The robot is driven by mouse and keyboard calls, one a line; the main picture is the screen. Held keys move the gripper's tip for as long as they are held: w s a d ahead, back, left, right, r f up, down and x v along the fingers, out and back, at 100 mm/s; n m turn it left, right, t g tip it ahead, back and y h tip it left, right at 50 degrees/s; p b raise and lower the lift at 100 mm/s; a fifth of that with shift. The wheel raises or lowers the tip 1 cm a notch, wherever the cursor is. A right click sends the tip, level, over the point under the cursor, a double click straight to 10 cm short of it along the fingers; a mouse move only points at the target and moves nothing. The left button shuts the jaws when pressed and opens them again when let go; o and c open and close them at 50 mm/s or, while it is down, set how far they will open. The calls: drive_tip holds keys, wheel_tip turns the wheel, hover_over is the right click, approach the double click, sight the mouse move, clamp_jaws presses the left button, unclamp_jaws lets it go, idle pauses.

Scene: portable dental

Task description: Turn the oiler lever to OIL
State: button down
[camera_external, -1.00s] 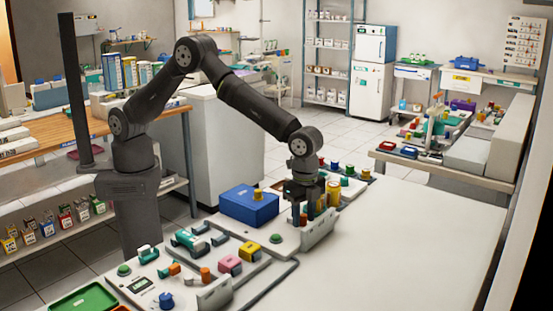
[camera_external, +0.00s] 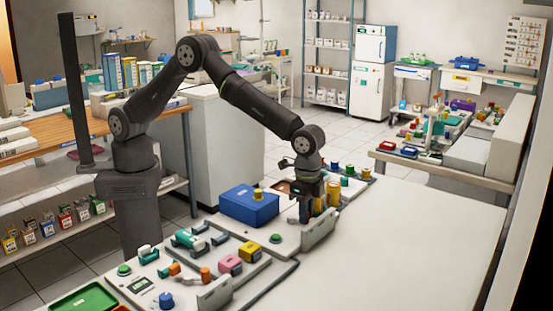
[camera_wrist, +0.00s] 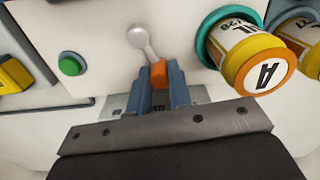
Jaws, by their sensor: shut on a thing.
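The oiler lever (camera_wrist: 143,42) shows in the wrist view as a pale arm with a round pivot and an orange tip (camera_wrist: 158,73). It slants down and to the right from its pivot on a white panel (camera_wrist: 105,30). My gripper (camera_wrist: 161,75) has its two blue-grey fingers on either side of the orange tip and is shut on it. In the external view my gripper (camera_external: 305,213) is low at the panel, right of the blue box, and hides the lever. I cannot read an OIL mark beside the lever.
A green button (camera_wrist: 71,64) is to the left. A blue box (camera_external: 249,206) stands left of my gripper. The white tabletop (camera_external: 410,240) to the right is clear.

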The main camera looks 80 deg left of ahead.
drive_tip(key=shift+w+a+n, duration=0.1)
drive_tip(key=shift+a+n, duration=0.3)
drive_tip(key=shift+n, duration=0.7)
drive_tip(key=shift+w+a+n, duration=0.1)
drive_tip(key=shift+a+n, duration=0.3)
drive_tip(key=shift+n, duration=0.7)
drive_tip(key=c, duration=1.3)
unclamp_jaws()
drive_tip(key=shift+a, duration=0.1)
